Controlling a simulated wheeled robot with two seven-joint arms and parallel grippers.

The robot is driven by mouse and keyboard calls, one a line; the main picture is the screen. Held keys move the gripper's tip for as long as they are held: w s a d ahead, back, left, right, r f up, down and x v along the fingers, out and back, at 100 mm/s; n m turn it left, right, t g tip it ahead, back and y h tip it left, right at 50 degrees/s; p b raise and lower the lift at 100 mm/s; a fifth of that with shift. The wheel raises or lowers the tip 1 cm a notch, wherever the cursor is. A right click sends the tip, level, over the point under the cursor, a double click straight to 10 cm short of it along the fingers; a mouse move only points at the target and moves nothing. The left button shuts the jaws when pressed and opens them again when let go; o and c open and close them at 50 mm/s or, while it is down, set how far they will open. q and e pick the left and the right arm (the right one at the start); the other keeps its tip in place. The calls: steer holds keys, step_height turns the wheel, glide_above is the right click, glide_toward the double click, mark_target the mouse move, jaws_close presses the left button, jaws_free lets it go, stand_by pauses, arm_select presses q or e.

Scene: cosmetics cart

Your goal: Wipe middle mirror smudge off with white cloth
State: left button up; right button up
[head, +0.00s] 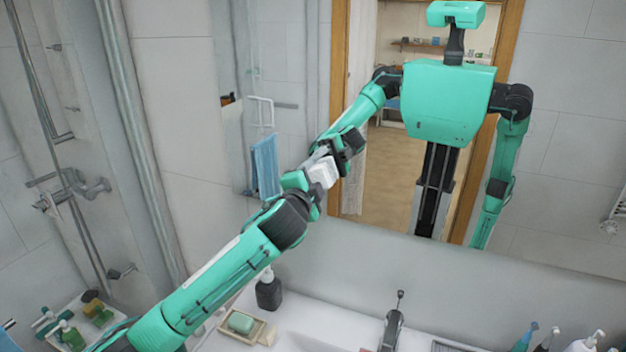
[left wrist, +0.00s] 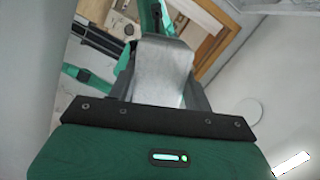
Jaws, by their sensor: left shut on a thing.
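My left gripper (head: 312,176) reaches up to the mirror (head: 560,170) above the sink. It is shut on the white cloth (head: 322,170), a small pale pad. The cloth is at or very near the glass; I cannot tell whether it touches. In the left wrist view the cloth (left wrist: 162,72) shows as a grey-white block between the fingers, in front of the mirror's reflection. I cannot make out a smudge; the gripper and cloth may hide it. My right gripper is not in direct view.
The mirror reflects my own body, a doorway and a blue towel (head: 265,165). Below are the faucet (head: 393,328), a dark soap dispenser (head: 268,290), a dish with green soap (head: 241,323) and several bottles (head: 585,342) at right. Shower fittings (head: 75,185) stand at left.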

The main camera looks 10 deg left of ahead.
arm_select(q)
steer(key=s, duration=0.3)
steer(key=s+a+p, duration=0.1)
steer(key=s, duration=0.1)
steer(key=shift+s+a, duration=0.1)
steer(key=shift+s, duration=0.3)
steer(key=shift+p, duration=0.3)
steer(key=s, duration=0.3)
steer(key=shift+a+p, duration=0.3)
steer(key=shift+p, duration=0.1)
steer(key=shift+w, duration=0.1)
